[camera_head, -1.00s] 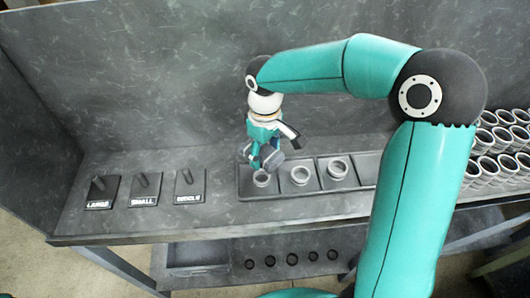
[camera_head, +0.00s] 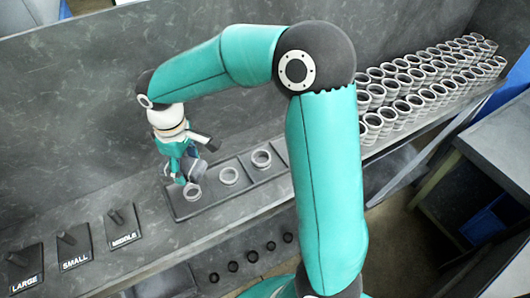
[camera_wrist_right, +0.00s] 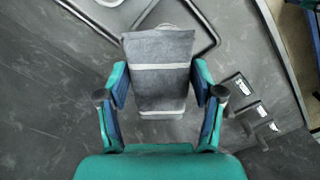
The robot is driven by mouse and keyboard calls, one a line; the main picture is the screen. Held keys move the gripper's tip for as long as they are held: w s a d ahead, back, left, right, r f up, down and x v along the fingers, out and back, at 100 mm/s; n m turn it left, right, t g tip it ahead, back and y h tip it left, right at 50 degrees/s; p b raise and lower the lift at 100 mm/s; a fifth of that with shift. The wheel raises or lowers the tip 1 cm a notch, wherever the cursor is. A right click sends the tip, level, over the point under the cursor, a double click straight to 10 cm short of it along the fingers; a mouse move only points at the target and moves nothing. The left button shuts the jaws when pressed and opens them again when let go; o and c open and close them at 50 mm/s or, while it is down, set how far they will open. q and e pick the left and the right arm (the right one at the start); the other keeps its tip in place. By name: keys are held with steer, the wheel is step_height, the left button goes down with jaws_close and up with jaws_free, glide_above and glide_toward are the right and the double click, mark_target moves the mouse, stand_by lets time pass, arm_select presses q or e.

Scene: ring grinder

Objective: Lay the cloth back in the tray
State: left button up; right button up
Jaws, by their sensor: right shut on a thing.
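My right gripper (camera_head: 184,180) is above the left end of the compartment tray (camera_head: 178,214), close over the leftmost ring. In the right wrist view it (camera_wrist_right: 160,100) is shut on a grey cloth (camera_wrist_right: 160,85) with pale stripes, which hangs between its fingers. The cloth is also a small grey patch in the head view (camera_head: 197,170). A flat, rimmed tray (camera_head: 168,286) shows partly on the lower shelf. My left gripper is out of view.
Rings stand in the compartment tray, such as the middle one (camera_head: 229,176). Placards with pegs, LARGE (camera_head: 26,283), SMALL (camera_head: 75,260) and MIDDLE (camera_head: 124,238), stand on the bench at left. Many rings (camera_head: 410,100) stand in rows at right. Several black rings (camera_head: 252,256) lie on the lower shelf.

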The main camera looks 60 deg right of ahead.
steer(key=d+r, duration=0.1)
steer(key=s+d+r, duration=0.1)
steer(key=r, duration=0.1)
steer(key=d+r, duration=0.1)
steer(key=shift+s+r+b, duration=0.2)
steer(key=shift+r+b, duration=0.05)
steer(key=shift+b, duration=0.05)
steer(key=s+d+r+m+b, duration=0.4)
steer(key=s+d, duration=0.4)
steer(key=d, duration=0.4)
steer(key=s+d+r+m+b, duration=0.3)
steer(key=s+d+m, duration=0.3)
steer(key=d, duration=0.6)
steer(key=shift+n, duration=0.4)
steer(key=f, duration=0.4)
steer(key=s+f+b, duration=0.1)
steer(key=f, duration=0.9)
steer(key=shift+s+a, duration=0.15)
steer(key=shift+f, duration=2.65)
steer(key=shift+f+b, duration=0.55)
steer(key=shift+b, duration=0.1)
